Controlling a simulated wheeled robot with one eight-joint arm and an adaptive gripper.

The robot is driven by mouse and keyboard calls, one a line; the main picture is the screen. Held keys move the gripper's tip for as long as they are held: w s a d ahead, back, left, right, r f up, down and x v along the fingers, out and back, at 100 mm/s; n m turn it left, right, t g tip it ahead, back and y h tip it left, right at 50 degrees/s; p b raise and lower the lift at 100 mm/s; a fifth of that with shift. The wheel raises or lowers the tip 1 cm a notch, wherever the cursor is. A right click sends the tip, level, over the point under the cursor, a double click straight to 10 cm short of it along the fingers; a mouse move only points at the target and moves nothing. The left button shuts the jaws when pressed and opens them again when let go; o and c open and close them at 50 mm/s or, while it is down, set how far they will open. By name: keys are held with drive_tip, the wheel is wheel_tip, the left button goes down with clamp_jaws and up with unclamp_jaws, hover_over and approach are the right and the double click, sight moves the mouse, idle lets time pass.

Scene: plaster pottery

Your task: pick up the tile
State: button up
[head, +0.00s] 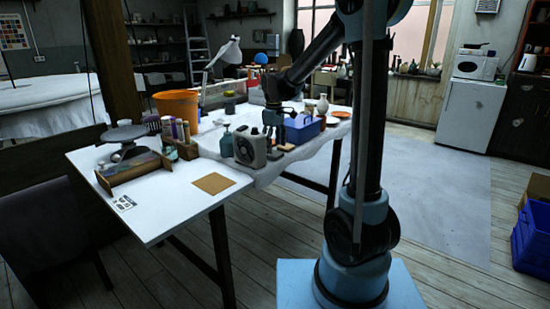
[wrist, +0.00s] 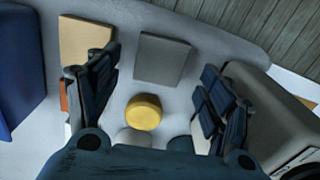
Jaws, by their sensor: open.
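In the wrist view a flat grey square tile (wrist: 162,59) lies on the pale cloth, ahead of the gap between my fingers. A tan square piece (wrist: 85,40), also tile-like, lies to its left, partly behind my left finger. I cannot tell which of the two is meant. My gripper (wrist: 158,100) is open and empty above the cloth, its fingers spread either side of a round yellow object (wrist: 144,111). In the head view my gripper (head: 273,135) hangs over the cloth-covered table, between the grey device and the blue crate. The tiles are too small there to tell apart.
The grey boxy device (head: 250,148) stands close to my right finger in the wrist view (wrist: 265,115). The blue crate (head: 302,129) is at the wrist view's left edge (wrist: 18,70). A brown square board (head: 213,183) lies on the white table. An orange bucket (head: 177,106) stands behind.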

sight(274, 155)
drive_tip(key=shift+f, duration=1.45)
drive_tip(key=c, duration=1.2)
drive_tip(key=shift+r, duration=0.1)
